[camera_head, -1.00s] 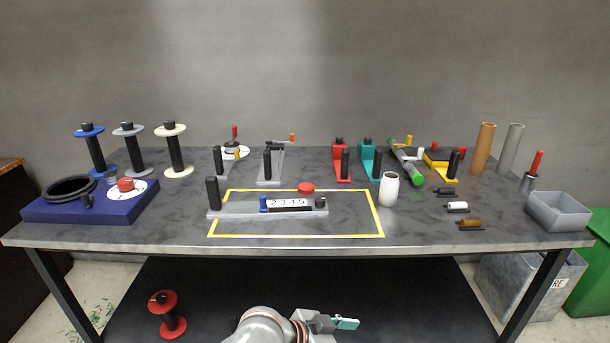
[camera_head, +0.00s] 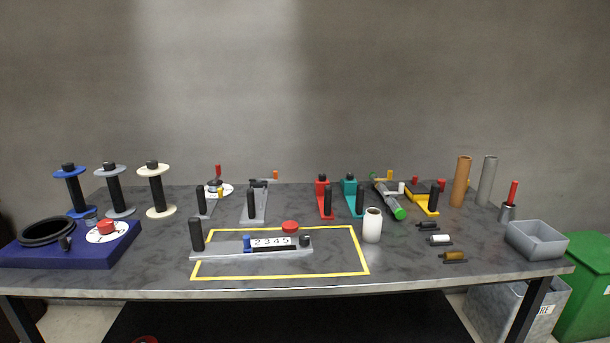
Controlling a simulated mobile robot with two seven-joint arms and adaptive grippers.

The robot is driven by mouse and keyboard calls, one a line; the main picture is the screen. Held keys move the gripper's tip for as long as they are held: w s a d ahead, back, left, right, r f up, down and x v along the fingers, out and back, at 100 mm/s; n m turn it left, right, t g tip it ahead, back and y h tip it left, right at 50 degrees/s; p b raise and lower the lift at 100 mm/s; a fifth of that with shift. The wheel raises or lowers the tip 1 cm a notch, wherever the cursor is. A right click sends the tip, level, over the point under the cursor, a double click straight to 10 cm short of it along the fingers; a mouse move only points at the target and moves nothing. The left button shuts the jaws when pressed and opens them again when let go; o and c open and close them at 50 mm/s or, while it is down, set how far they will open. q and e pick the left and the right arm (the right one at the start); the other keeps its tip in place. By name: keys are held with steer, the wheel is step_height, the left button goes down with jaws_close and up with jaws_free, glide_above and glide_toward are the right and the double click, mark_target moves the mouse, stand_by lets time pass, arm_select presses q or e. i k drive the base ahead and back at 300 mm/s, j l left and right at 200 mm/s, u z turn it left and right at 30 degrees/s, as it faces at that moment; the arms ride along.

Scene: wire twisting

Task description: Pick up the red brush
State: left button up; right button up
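A red handle (camera_head: 513,191) stands nearly upright in a small grey cup (camera_head: 507,212) at the table's right side, behind the grey tray. It is the thing that looks most like the red brush; its lower end is hidden in the cup. Neither of my grippers shows in the head view, so nothing is seen touching the handle.
An open grey tray (camera_head: 537,241) sits at the table's right front corner. Brown (camera_head: 461,181) and grey (camera_head: 487,181) tubes stand left of the cup. Three small rollers (camera_head: 440,239) lie further left. A green bin (camera_head: 588,272) stands right of the table.

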mark_target(513, 188)
steer(key=i+l+z, duration=0.2)
steer(key=l+z, duration=0.15)
steer(key=l, duration=0.15)
steer(key=i+l+z, duration=0.3)
steer(key=l, duration=0.15)
steer(key=i+l+z, duration=0.2)
steer(key=l+z, duration=0.15)
steer(key=u, duration=1.25)
steer(key=l+z, duration=0.1)
steer(key=z, duration=1.15)
steer(key=u, duration=1.15)
steer(key=l, duration=0.1)
